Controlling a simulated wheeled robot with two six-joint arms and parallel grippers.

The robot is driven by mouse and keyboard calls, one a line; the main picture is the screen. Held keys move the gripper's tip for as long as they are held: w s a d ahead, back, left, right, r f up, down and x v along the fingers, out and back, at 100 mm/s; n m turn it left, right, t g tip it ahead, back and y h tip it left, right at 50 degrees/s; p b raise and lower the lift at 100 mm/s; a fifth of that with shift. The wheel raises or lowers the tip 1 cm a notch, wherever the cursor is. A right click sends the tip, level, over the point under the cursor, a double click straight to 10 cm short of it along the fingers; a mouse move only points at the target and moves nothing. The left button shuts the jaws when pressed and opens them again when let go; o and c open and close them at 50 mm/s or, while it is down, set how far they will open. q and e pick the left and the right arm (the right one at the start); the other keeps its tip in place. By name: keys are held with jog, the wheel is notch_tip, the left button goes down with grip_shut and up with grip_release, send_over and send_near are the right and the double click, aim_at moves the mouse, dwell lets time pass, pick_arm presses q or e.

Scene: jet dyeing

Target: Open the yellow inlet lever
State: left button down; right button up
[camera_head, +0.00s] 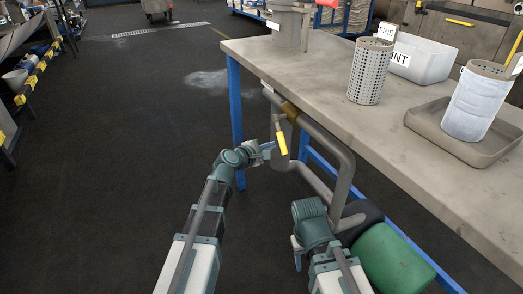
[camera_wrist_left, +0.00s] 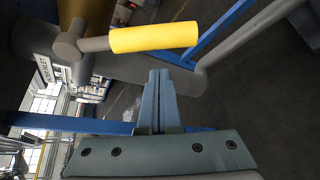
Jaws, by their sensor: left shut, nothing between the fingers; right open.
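The yellow inlet lever (camera_head: 282,141) hangs at a slant below the brass-coloured fitting (camera_head: 289,109) on the grey pipe at the table's side. In the left wrist view, the lever's yellow sleeve (camera_wrist_left: 155,38) lies across the top, on a grey stem from a round pivot. My left gripper (camera_head: 270,147) is beside the lever, on its left in the head view. Its fingers (camera_wrist_left: 158,73) are shut and empty, with tips just below the sleeve; I cannot tell if they touch it. My right gripper (camera_head: 297,250) is low by the table's front; its fingers are mostly hidden.
The grey table (camera_head: 310,65) holds a perforated cylinder (camera_head: 371,72), a white bin (camera_head: 423,62) and a white wrapped cylinder (camera_head: 474,105) in a tray (camera_head: 446,133). Grey pipes (camera_head: 344,170) and a green drum (camera_head: 392,258) are below.

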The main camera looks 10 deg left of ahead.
aim_at(280, 141)
pick_arm(q)
jog(key=shift+s+d+r+p, duration=0.4)
jog(key=shift+s+d+r, duration=0.35)
jog(key=shift+d+r, duration=0.1)
pick_arm(e)
jog(key=shift+r, duration=0.85)
pick_arm(q)
jog(key=shift+s+d+r+n+p, duration=0.1)
jog(key=shift+s+r+n+p, duration=0.15)
jog(key=shift+p, duration=0.25)
pick_arm(e)
jog(key=shift+r, duration=0.5)
